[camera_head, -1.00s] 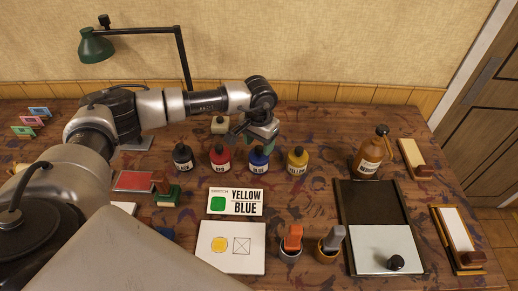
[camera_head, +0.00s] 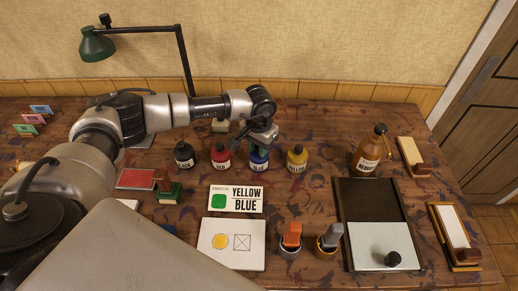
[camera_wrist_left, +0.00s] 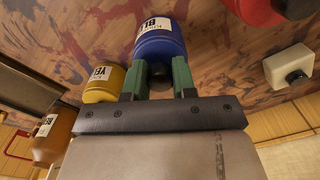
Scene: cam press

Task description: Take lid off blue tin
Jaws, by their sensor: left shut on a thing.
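The blue tin (camera_head: 259,161) stands upright on the table between the red tin (camera_head: 220,157) and the yellow tin (camera_head: 297,159). My left gripper (camera_head: 261,145) is over it from above and behind, hiding its top in the head view. In the left wrist view the blue tin (camera_wrist_left: 160,42) shows with its black lid (camera_wrist_left: 160,74) between the two green fingers of my left gripper (camera_wrist_left: 158,78). The gripper is shut on the lid. The lid appears to be still on the tin. My right gripper is not in view.
A black tin (camera_head: 184,156) stands left of the red tin. A brown bottle (camera_head: 369,152) stands to the right. A sign card (camera_head: 236,199), white sheet (camera_head: 231,246) and dark tray (camera_head: 372,204) lie in front.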

